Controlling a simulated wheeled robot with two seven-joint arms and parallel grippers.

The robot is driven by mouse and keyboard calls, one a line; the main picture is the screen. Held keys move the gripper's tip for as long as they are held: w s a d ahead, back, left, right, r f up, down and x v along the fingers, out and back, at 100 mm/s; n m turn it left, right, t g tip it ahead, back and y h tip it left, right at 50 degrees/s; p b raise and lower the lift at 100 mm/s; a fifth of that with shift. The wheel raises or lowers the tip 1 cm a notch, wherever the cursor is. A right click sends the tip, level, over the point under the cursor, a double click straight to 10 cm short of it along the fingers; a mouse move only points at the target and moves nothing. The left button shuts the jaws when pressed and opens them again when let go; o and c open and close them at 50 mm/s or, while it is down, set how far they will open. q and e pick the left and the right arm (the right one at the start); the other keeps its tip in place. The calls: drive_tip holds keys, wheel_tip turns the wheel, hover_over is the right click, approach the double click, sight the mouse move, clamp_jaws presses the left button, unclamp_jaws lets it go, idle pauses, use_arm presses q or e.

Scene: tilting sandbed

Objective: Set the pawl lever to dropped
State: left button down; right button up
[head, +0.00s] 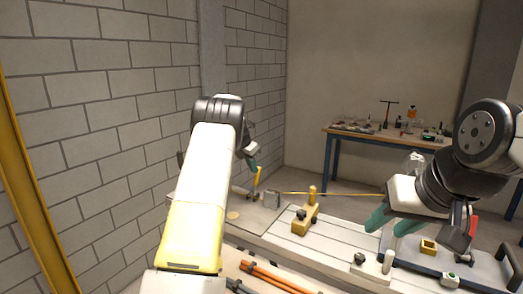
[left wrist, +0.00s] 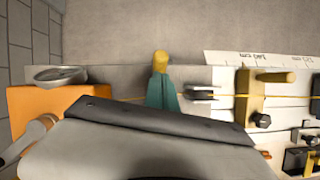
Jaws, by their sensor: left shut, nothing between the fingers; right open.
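The pawl lever, a thin lever with a yellow grip (head: 257,176), stands near upright at the far left end of the bed, leaning slightly right in the head view. In the left wrist view its rounded yellow end (left wrist: 160,61) shows just beyond my fingertips; its lower part is hidden. My left gripper (head: 252,163) is shut and empty, its teal fingers right beside the lever's top. It also shows in the left wrist view (left wrist: 162,93). I cannot tell whether they touch. My right gripper (head: 393,220) is open and empty over the right part of the bed.
A yellow cord (head: 340,194) runs right from near the lever, past a wooden block with a post (head: 303,222). An orange housing (left wrist: 50,112) lies left of my left fingers. Orange rods (head: 270,275) lie in front. A workbench (head: 375,136) stands behind, against the wall.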

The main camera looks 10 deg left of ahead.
use_arm(q)
wheel_tip(320, 180, up, 11)
drive_tip(key=a, duration=0.1)
drive_tip(key=shift+a+f, duration=0.2)
drive_tip(key=shift+a, duration=0.15)
